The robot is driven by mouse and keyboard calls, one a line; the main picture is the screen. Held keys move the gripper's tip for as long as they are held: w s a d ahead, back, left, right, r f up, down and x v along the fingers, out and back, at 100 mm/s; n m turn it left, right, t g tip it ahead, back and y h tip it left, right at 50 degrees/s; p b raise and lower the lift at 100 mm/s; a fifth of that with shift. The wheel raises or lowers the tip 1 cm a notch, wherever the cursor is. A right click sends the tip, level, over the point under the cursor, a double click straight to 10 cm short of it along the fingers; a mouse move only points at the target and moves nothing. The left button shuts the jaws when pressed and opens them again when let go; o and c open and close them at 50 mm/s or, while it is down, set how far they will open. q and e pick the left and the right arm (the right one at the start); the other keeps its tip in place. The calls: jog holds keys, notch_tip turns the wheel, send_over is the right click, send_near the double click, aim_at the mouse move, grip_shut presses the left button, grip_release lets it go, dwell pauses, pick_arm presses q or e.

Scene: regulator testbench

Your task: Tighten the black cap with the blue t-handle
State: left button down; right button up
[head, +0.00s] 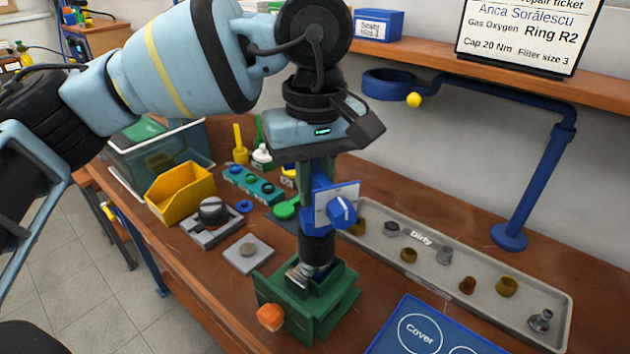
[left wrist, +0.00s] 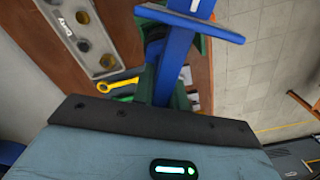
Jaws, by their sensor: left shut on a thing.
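My left gripper (head: 318,165) points down and is shut on the upper part of the blue t-handle (head: 321,190), which stands roughly upright. The tool has a pale square plate and a blue knob on its side. Directly below it is the black cap (head: 317,246), on a metal body in the green vise (head: 322,302); tool and cap look in line, but I cannot tell how they engage. In the left wrist view the blue t-handle (left wrist: 178,55) extends away from the gripper, hiding what lies beneath. My right gripper is out of view.
The grey "Dirty" tray (head: 460,262) with several worn parts lies right of the vise. A blue mat (head: 385,340) is in front. A yellow bin (head: 180,192), a grey block (head: 248,254) and a black-knobbed fixture (head: 212,215) stand left. A blue pipe stand (head: 540,185) rises behind.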

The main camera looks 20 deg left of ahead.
pick_arm(q)
jog(key=shift+f, duration=0.4)
dwell(0.9)
dwell(0.4)
jog(key=shift+m, duration=0.8)
jog(key=shift+m, duration=0.8)
jog(key=shift+d, duration=0.1)
jog(key=shift+m+b, duration=0.35)
jog(key=shift+m, duration=0.45)
